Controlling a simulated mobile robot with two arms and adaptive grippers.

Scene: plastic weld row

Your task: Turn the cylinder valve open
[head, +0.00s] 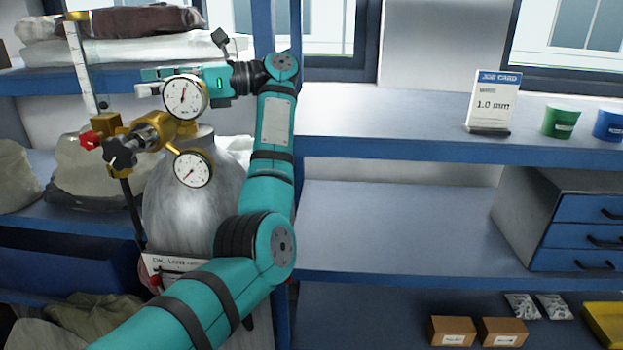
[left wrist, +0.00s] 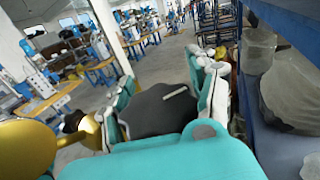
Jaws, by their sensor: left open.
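The grey gas cylinder (head: 185,212) stands upright at the left, partly behind my left arm. On its top is a brass regulator (head: 180,130) with an upper gauge (head: 184,98), a lower gauge (head: 193,169), a black lobed knob (head: 121,152) and a red knob (head: 90,139). My right gripper is out of view.
A clear flow tube (head: 84,65) rises left of the regulator. A blue shelf post (head: 285,25) is close behind my arm. Bagged goods (head: 110,52) lie on the upper left shelf. A job card (head: 492,101) and cups stand on the right shelf, which has free room.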

